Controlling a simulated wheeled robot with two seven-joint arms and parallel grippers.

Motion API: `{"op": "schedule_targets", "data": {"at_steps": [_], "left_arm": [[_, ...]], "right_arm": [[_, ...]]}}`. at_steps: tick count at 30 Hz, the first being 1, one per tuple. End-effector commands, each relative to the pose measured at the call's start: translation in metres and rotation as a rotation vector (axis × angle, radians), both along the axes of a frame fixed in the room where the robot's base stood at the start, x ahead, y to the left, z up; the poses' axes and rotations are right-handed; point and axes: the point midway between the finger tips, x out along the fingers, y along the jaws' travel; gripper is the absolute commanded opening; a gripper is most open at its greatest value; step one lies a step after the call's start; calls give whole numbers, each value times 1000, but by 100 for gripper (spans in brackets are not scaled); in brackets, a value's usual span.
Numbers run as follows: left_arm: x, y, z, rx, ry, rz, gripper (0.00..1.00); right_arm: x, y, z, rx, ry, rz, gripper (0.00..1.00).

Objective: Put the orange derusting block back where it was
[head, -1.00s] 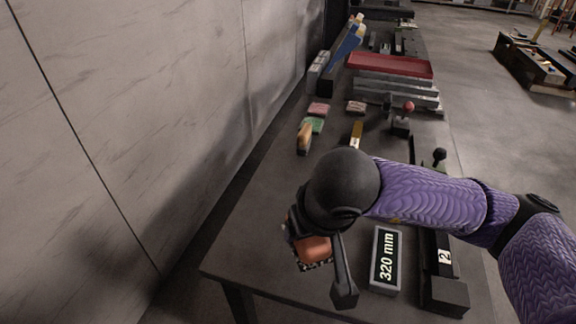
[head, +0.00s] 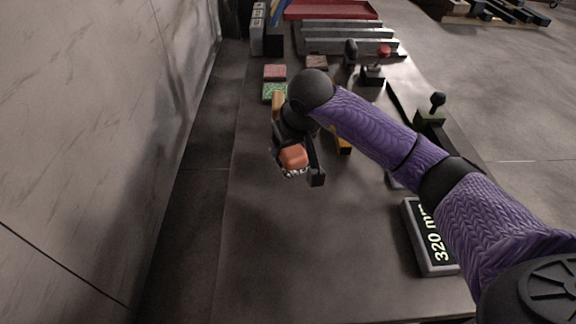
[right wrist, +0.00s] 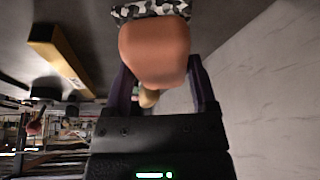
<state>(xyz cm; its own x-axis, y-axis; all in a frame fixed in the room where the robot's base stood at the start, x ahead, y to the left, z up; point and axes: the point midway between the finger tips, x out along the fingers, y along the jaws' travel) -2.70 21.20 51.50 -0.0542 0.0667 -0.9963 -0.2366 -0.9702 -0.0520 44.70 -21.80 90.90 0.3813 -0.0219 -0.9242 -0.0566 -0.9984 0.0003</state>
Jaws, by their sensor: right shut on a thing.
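The orange derusting block (head: 293,157) is in my right gripper (head: 297,164), held over the dark table. It has a black-and-white speckled edge on its lower side. In the right wrist view the orange block (right wrist: 154,50) sits between the two fingers of the right gripper (right wrist: 160,85), which are shut on it. Whether the block touches the table is hard to tell. My left gripper is not in view.
A pink block (head: 275,72), a green block (head: 273,93) and a brown block (head: 316,62) lie farther back. The near left table is clear.

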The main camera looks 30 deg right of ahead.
Motion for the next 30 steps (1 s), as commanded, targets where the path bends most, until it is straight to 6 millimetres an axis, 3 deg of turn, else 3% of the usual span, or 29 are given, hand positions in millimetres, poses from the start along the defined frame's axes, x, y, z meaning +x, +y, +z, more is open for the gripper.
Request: {"op": "schedule_targets", "data": {"at_steps": [7,17,18,21,27,30], "left_arm": [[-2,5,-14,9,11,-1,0],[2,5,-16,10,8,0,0],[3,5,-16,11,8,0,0],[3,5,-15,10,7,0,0],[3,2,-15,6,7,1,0],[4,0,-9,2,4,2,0]], "right_arm": [[0,1,-43,2,3,0,18],[0,0,-46,0,-1,0,18],[0,0,-45,0,-1,0,79],[0,0,-45,0,-1,0,100],[0,0,-44,0,-1,0,100],[-2,0,-33,0,-4,0,100]]}}
